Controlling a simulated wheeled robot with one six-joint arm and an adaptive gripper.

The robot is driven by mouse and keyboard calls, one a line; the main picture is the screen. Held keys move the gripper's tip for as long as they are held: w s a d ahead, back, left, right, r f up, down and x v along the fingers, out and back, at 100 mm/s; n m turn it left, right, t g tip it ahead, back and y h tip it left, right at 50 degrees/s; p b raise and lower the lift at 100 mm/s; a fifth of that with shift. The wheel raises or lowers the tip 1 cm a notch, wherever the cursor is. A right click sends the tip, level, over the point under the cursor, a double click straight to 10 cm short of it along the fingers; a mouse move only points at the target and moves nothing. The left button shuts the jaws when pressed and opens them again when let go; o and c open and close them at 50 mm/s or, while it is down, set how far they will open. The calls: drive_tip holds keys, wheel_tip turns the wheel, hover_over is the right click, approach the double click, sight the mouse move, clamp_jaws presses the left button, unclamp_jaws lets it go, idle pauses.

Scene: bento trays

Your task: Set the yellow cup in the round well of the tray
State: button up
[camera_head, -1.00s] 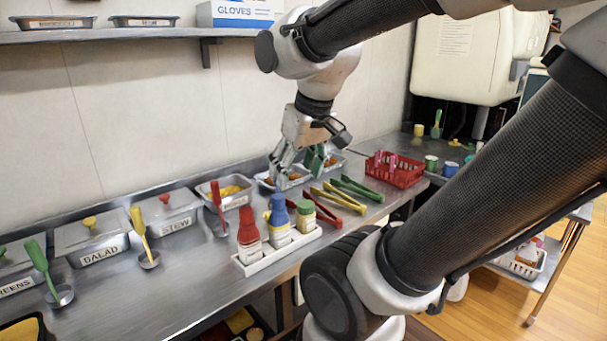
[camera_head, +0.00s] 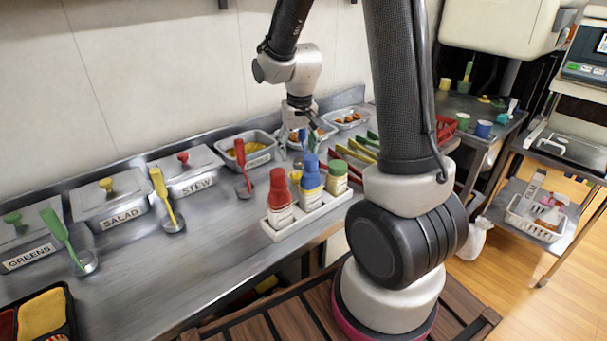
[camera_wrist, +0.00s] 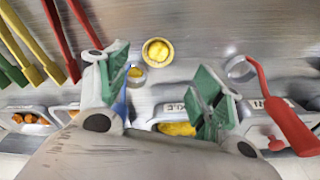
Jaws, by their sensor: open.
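A small round yellow cup (camera_wrist: 157,51) stands on the steel counter in the wrist view, just beyond the fingertips and between their lines. In the head view my gripper (camera_head: 301,125) hangs over the counter behind the bottles. The black bento tray (camera_head: 72,309) is cut off at the bottom left, with yellow and red compartments showing. Its round well is not clear.
A white caddy (camera_head: 312,217) with red, blue and green bottles stands before the gripper. A red ladle (camera_wrist: 280,105) and a blue-handled ladle (camera_wrist: 135,76) flank the cup. Tongs (camera_wrist: 38,45) lie nearby. Lidded pans line the wall. The front counter left of the caddy is clear.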

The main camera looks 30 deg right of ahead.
sight(297, 172)
drive_tip(key=f, duration=0.3)
drive_tip(key=w+f, duration=0.1)
drive_tip(key=f, duration=0.5)
drive_tip(key=shift+w+d+f, duration=0.2)
drive_tip(key=shift+w+d, duration=0.1)
drive_tip(key=shift+w, duration=0.05)
drive_tip(key=c, duration=0.8)
